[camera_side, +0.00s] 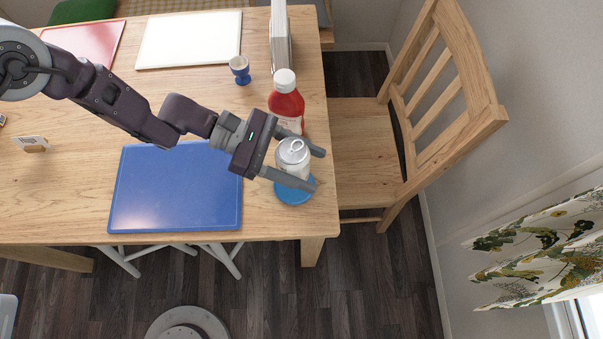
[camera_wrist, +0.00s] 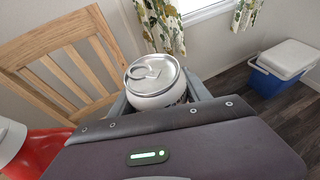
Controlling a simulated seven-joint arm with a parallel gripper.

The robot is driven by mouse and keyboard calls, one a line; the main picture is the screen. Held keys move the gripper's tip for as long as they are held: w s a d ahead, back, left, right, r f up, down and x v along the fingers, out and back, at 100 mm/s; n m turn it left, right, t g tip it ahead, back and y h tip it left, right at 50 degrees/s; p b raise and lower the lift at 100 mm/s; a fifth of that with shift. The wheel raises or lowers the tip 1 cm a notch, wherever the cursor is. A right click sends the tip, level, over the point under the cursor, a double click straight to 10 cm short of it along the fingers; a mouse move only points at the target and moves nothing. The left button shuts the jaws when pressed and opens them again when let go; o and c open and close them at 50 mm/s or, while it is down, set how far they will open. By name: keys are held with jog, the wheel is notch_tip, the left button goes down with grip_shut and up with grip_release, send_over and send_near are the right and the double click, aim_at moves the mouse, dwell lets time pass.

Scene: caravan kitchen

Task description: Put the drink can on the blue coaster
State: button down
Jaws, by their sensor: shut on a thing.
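The drink can (camera_side: 292,155) is silver-white with a ring-pull top, and it is upright between my gripper's fingers. My gripper (camera_side: 303,168) is shut on it near the right edge of the table. The blue coaster (camera_side: 294,194) lies beneath the can and the near finger, partly covered by them. I cannot tell whether the can's base touches the coaster. In the wrist view the can (camera_wrist: 157,80) shows its top and upper side between the fingers, and the coaster is hidden.
A red bottle with a white cap (camera_side: 286,105) stands close behind the can. A blue board (camera_side: 177,190) lies left of my gripper. A blue egg cup (camera_side: 240,72) and a white board (camera_side: 188,40) are farther back. A wooden chair (camera_side: 365,140) stands at the table's right edge.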

aim_at(305, 176)
notch_tip(305, 176, down, 4)
jog(key=shift+f, duration=0.15)
jog(key=shift+f, duration=0.15)
jog(key=c, duration=0.5)
grip_release()
jog(key=v, duration=1.2)
jog(key=shift+r, duration=0.25)
